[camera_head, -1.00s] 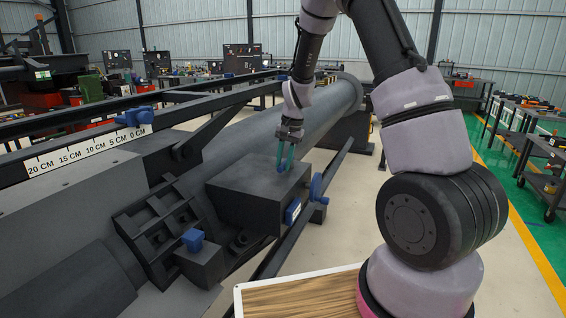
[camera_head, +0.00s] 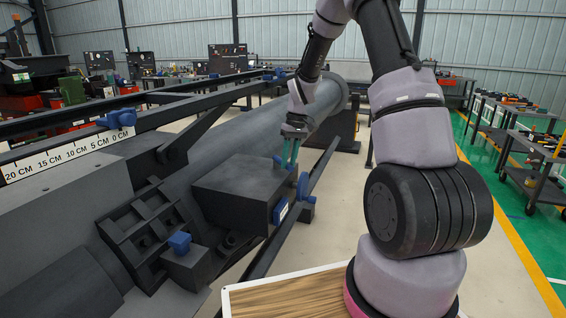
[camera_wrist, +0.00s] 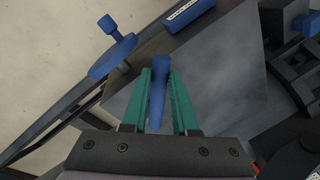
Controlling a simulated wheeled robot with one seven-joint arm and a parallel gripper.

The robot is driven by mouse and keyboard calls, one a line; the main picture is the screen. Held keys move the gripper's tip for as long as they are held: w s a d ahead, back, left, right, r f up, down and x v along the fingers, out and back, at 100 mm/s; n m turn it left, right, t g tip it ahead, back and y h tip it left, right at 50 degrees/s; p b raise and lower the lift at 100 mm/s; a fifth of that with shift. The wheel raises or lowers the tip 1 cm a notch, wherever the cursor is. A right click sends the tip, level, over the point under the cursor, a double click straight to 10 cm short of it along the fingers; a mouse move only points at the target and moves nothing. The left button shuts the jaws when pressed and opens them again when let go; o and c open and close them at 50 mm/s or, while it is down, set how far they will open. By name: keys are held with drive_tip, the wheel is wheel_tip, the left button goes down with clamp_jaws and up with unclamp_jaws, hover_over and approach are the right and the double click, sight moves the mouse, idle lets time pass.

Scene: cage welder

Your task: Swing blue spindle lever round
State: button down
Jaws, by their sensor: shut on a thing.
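The blue spindle lever (camera_wrist: 158,92) stands between the two teal fingers of my gripper (camera_wrist: 160,74) in the wrist view. My gripper is shut on the lever's upper part. In the head view my gripper (camera_head: 290,152) points down at the right end of the dark box-shaped housing (camera_head: 238,188). A little of the blue lever shows beside the fingers there, and its foot is hard to make out.
A blue handwheel (camera_head: 302,186) sits at the housing's right side, close to my gripper, and shows in the wrist view (camera_wrist: 112,58). A blue labelled block (camera_wrist: 189,14) is near it. A blue knob (camera_head: 180,242) stands front left. Open floor lies right.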

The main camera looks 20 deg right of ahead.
drive_tip(key=shift+w+d+n+g+h, duration=0.2)
drive_tip(key=shift+w+d+n, duration=0.45)
drive_tip(key=shift+n, duration=0.65)
drive_tip(key=shift+w+d+n+g+h, duration=0.2)
drive_tip(key=shift+w+d+n, duration=0.35)
drive_tip(key=shift+n, duration=0.75)
drive_tip(key=shift+w+d+n+g+h, duration=0.15)
drive_tip(key=shift+w+d+n, duration=0.25)
drive_tip(key=shift+d+n, duration=0.7)
drive_tip(key=shift+a+n, duration=0.2)
drive_tip(key=shift+n, duration=0.1)
drive_tip(key=c, duration=0.7)
unclamp_jaws()
drive_tip(key=r, duration=0.3)
drive_tip(key=w+r, duration=0.1)
drive_tip(key=r, duration=0.3)
drive_tip(key=d+r, duration=0.1)
drive_tip(key=r, duration=0.2)
drive_tip(key=shift+w+d+r, duration=0.1)
drive_tip(key=shift+w+r, duration=0.2)
drive_tip(key=shift+w, duration=0.1)
